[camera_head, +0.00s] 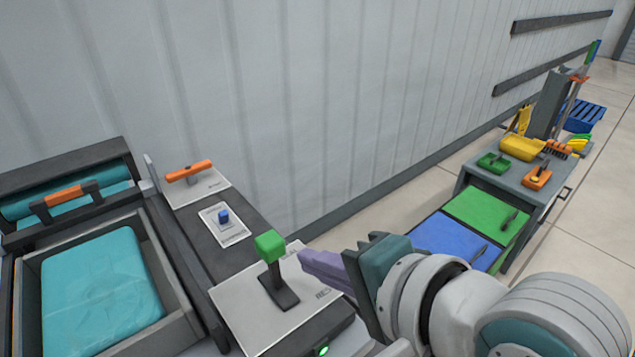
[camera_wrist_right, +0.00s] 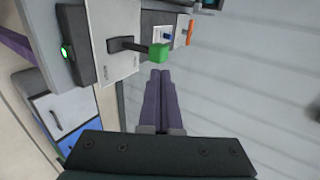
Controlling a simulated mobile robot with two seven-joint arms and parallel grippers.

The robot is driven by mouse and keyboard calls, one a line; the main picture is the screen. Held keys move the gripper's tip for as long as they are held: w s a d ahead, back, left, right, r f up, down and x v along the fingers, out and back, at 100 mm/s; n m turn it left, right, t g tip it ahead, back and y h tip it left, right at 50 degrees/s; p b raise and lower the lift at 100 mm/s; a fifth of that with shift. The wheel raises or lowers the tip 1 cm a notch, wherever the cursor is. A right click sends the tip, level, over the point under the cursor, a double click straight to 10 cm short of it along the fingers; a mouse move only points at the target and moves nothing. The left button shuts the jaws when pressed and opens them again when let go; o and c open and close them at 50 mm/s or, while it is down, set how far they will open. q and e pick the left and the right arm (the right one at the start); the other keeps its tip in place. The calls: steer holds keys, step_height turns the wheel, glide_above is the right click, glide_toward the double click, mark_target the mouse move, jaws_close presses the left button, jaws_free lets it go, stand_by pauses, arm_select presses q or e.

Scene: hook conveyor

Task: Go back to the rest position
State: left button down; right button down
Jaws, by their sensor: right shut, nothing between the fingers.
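My right gripper (camera_head: 305,258) is to the right of a green-topped lever (camera_head: 270,247) in the head view, apart from it as far as I can tell. In the right wrist view the purple fingers of the gripper (camera_wrist_right: 160,75) are together and empty. The lever's green knob (camera_wrist_right: 158,53) shows just beyond the fingertips there. The lever stands on a pale plate (camera_head: 240,301) of the machine. My left gripper is not in view.
A blue switch (camera_head: 224,216) and an orange handle (camera_head: 188,171) sit behind the lever. A teal block (camera_head: 100,290) lies in a grey bin at left. A tool cart (camera_head: 545,187) stands at right. A ribbed wall (camera_head: 300,90) runs behind.

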steer(key=shift+v, duration=0.85)
steer(key=shift+s, duration=0.1)
steer(key=s+d+n+g+h, duration=0.65)
steer(key=s+d+n, duration=0.65)
steer(key=s+d, duration=0.4)
steer(key=w+a+p+v, duration=0.1)
steer(key=w+p+v, duration=0.1)
steer(key=p+v, duration=0.9)
steer(key=w+r+p+v, duration=0.1)
steer(key=w+p+v, duration=0.2)
steer(key=p+v, duration=0.8)
steer(key=w+a+r+p+v, duration=0.1)
steer(key=w+p+v, duration=0.1)
steer(key=p+v, duration=1)
steer(key=shift+w+a+r+p, duration=0.15)
steer(key=shift+w+a+p, duration=0.2)
steer(key=shift+p, duration=0.35)
steer(key=shift+t, duration=0.25)
